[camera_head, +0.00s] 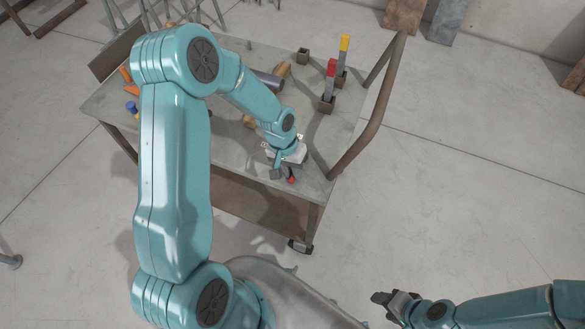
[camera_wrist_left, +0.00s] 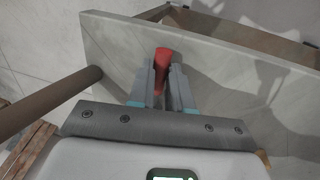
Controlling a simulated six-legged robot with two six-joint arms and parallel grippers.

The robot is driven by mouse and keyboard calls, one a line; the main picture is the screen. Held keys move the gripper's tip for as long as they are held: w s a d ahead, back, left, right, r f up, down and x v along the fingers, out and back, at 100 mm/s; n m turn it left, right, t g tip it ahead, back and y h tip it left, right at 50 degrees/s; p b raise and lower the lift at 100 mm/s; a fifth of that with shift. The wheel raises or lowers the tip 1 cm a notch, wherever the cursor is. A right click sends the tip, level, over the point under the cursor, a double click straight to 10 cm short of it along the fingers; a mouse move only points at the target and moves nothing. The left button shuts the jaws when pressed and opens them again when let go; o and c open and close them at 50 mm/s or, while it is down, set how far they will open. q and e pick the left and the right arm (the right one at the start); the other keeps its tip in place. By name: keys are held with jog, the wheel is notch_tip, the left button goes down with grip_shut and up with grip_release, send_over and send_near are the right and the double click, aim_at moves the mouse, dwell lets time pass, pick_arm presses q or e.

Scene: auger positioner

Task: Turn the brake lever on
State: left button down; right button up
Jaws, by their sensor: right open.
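The brake lever shows as a red handle (camera_wrist_left: 162,65) between the fingers of my left gripper (camera_wrist_left: 164,82) in the left wrist view. The fingers lie close against it on both sides, and its lower part is hidden between them. In the head view my left gripper (camera_head: 281,171) points down at the near right edge of the cart top, with the red end (camera_head: 291,180) of the lever just beside the fingertips. My right gripper (camera_head: 387,301) is open and empty, low in the picture, over the floor and away from the cart.
The metal cart (camera_head: 225,171) has a bent tube handle (camera_head: 362,128) on its right. On its top stand a red-topped block (camera_head: 329,85) and a yellow-topped block (camera_head: 343,58) in small holders, with a grey cylinder (camera_head: 269,80) nearby. The floor right of the cart is clear.

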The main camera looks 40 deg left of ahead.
pick_arm(q)
jog(key=shift+a, duration=0.1)
jog(key=a+m, duration=0.1)
jog(key=m, duration=0.1)
jog(key=shift+a+m, duration=0.3)
jog(key=shift+w+a+m+g, duration=0.1)
jog(key=shift+a+m+g, duration=0.4)
jog(key=shift+m, duration=0.4)
jog(key=a+m, duration=0.1)
jog(key=m+b, duration=0.1)
jog(key=shift+w+a+m, duration=0.3)
jog(key=shift+a+m, duration=0.05)
jog(key=shift+m, duration=0.05)
jog(key=m, duration=0.1)
jog(key=w+a+m+b, duration=0.1)
jog(key=shift+a+m+g, duration=0.2)
jog(key=shift+m+g, duration=0.1)
jog(key=m, duration=0.1)
jog(key=w+a+m, duration=0.1)
jog(key=m, duration=0.1)
jog(key=w+m+y+b, duration=0.1)
jog(key=shift+a+m+g, duration=0.3)
jog(key=shift+w+a+m+y, duration=0.2)
jog(key=shift+w+m, duration=0.35)
jog(key=shift+m, duration=0.35)
jog(key=shift+w+a+m+y, duration=0.2)
jog(key=shift+w+m, duration=0.35)
jog(key=shift+m, duration=0.35)
jog(key=shift+r, duration=0.1)
